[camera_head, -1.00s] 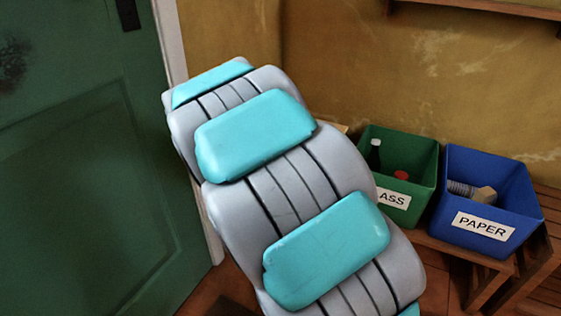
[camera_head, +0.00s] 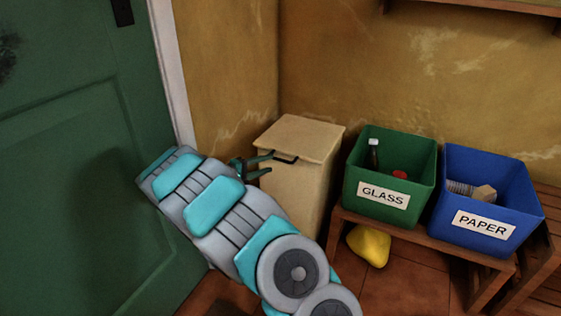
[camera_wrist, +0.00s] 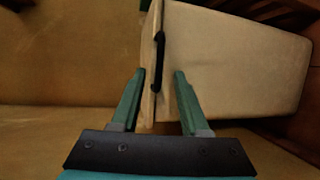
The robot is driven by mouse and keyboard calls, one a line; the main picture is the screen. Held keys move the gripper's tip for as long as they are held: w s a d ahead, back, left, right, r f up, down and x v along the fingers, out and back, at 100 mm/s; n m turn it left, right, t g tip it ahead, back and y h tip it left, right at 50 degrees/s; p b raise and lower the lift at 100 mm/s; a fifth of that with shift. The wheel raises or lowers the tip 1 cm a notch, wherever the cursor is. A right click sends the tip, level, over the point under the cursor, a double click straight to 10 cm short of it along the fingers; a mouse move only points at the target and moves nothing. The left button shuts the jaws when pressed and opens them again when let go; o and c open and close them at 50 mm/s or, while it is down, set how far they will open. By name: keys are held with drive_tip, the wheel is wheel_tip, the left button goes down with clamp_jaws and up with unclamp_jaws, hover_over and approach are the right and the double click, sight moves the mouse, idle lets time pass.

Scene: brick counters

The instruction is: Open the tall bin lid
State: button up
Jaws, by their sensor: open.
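The tall bin is beige; its body (camera_head: 305,195) stands in the corner between the door wall and the green bin. Its flat lid (camera_head: 300,136) lies shut on top. A dark bar handle (camera_head: 285,158) sits at the lid's front edge. My gripper (camera_head: 264,164) is open at the handle's left end, partly hidden by its own arm. In the wrist view my gripper (camera_wrist: 157,75) has the lid edge (camera_wrist: 149,70) and the black handle (camera_wrist: 159,62) lying between its spread green fingers. The bin body (camera_wrist: 230,65) extends to the right there. I cannot tell whether a finger touches.
A green GLASS bin (camera_head: 417,190) and a blue PAPER bin (camera_head: 525,205) stand on a low wooden bench (camera_head: 430,240). A yellow object (camera_head: 369,246) lies on the floor beneath. A green door (camera_head: 95,220) fills the left side. A shelf (camera_head: 490,6) is above.

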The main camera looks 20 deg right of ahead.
sight(279, 160)
drive_tip(key=x, duration=0.6)
drive_tip(key=shift+d, duration=0.35)
drive_tip(key=shift+c, duration=0.3)
clamp_jaws()
idle(0.8)
